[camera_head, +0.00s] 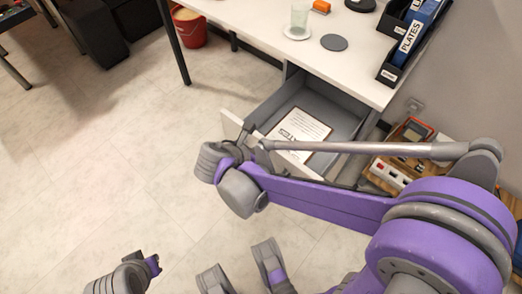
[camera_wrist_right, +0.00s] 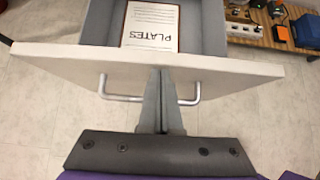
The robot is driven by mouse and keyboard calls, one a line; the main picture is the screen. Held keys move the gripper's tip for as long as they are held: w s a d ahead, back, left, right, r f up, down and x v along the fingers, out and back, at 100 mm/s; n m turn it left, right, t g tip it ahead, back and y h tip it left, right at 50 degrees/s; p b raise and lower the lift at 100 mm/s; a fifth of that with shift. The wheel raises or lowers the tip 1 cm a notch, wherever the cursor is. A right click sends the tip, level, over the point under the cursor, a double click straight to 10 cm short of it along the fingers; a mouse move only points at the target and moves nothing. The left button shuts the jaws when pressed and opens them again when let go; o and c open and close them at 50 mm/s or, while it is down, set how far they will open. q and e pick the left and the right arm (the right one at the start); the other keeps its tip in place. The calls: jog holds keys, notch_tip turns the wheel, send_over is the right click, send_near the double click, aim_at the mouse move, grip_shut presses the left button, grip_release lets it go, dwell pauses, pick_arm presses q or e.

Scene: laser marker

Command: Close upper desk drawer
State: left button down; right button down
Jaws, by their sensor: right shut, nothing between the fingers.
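The upper desk drawer (camera_head: 262,104) is pulled out from under the white desk, and its grey inside holds a sheet marked PLATES (camera_head: 300,128). In the right wrist view, the drawer's pale front panel (camera_wrist_right: 75,62) spans the picture, with a metal bar handle (camera_wrist_right: 190,95) on it. My right gripper (camera_wrist_right: 160,72) is shut and empty at the middle of the front. Its fingers cover the middle of the handle and end near the panel's top edge; I cannot tell whether they touch. My left gripper (camera_head: 154,264) shows at the bottom left of the head view, away from the drawer; its fingers are unclear.
The desk top (camera_head: 260,25) holds a glass (camera_head: 299,18), a grey disc (camera_head: 334,42) and black file holders with a PLATES binder (camera_head: 411,37). Boxes and tools (camera_head: 405,150) lie right of the drawer. A red bucket (camera_head: 190,28) stands behind the desk leg.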

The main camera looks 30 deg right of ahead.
jog(key=w+d, duration=0.4)
jog(key=d, duration=0.6)
jog(key=w+d, duration=0.4)
jog(key=d, duration=0.6)
jog(key=w+d, duration=0.4)
jog(key=d, duration=0.6)
jog(key=shift+w+p, duration=0.2)
jog(key=shift+p, duration=0.25)
jog(key=shift+d+r, duration=0.1)
jog(key=shift+r, duration=0.05)
